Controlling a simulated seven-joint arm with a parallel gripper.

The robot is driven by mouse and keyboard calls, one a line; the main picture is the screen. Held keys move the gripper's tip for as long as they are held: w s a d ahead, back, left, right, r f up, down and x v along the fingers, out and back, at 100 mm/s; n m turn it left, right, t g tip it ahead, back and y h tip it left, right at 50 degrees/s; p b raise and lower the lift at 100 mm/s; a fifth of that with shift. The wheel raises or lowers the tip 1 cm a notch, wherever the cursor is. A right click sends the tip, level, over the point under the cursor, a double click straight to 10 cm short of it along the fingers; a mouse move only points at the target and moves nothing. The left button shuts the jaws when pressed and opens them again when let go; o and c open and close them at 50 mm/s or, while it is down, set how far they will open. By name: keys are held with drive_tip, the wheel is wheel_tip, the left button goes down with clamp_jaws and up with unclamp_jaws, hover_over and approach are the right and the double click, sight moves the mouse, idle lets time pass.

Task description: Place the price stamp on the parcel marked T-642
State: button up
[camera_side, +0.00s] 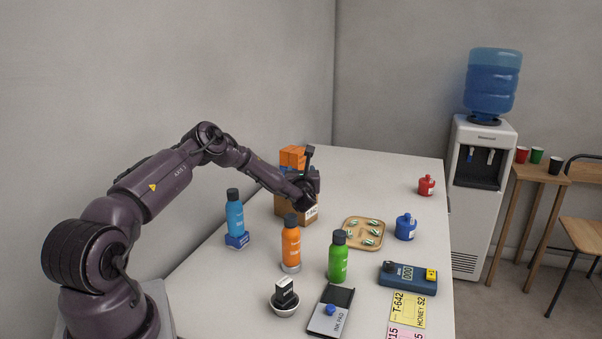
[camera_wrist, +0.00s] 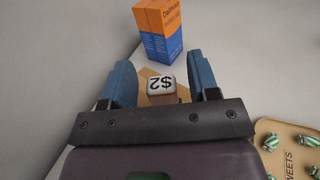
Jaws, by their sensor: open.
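A cardboard parcel (camera_side: 291,207) stands on the counter beneath my gripper; its white label is partly covered and too small to read surely. In the wrist view the parcel (camera_wrist: 147,74) shows beneath the fingers. The price stamp (camera_wrist: 161,85), a small block with a pale top reading $2 upside down, sits between my fingers over the parcel. My gripper (camera_wrist: 163,76) is open, with a gap visible on each side of the stamp. In the side view my gripper (camera_side: 312,188) is at the parcel's top, and the stamp is hidden there.
An orange and blue box (camera_wrist: 160,28) stands just behind the parcel. A sweets tray (camera_side: 363,234), blue jar (camera_side: 405,227) and blue, orange and green bottles (camera_side: 338,258) stand nearby. In front are a bowl with a black stamp (camera_side: 285,292), ink pad (camera_side: 331,310) and T-642 card (camera_side: 407,309).

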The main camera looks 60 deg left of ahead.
drive_tip(key=shift+v, duration=0.75)
drive_tip(key=w+d+r+m+t+h, duration=0.1)
drive_tip(key=w+d+r+m+t, duration=0.15)
drive_tip(key=r, duration=0.35)
drive_tip(key=w+d+r+m+t+h, duration=0.1)
drive_tip(key=w+d+r+m+t, duration=0.1)
drive_tip(key=d+r+m, duration=0.3)
drive_tip(key=w+d+r+m+t+h, duration=0.1)
drive_tip(key=d+r+m+t+h, duration=0.1)
drive_tip(key=d+r+m+h, duration=0.35)
drive_tip(key=w+d+r+m+t+h, duration=0.1)
drive_tip(key=d+r+m+t+h, duration=0.15)
drive_tip(key=d+m, duration=0.6)
drive_tip(key=s+d+r+m+g+h, duration=0.4)
drive_tip(key=s+d+m, duration=0.4)
drive_tip(key=d+m, duration=0.45)
drive_tip(key=s+d+f+m+g+h, duration=0.1)
drive_tip(key=s+d+m+g, duration=0.2)
drive_tip(key=s+m, duration=0.4)
drive_tip(key=s+d+f+m+g+h, duration=0.1)
drive_tip(key=s+d+m+g, duration=0.2)
drive_tip(key=s+m, duration=0.5)
drive_tip(key=s, duration=1.2)
drive_tip(key=shift+d+f+h, duration=0.25)
drive_tip(key=shift+f+h, duration=0.05)
drive_tip(key=shift+f, duration=0.05)
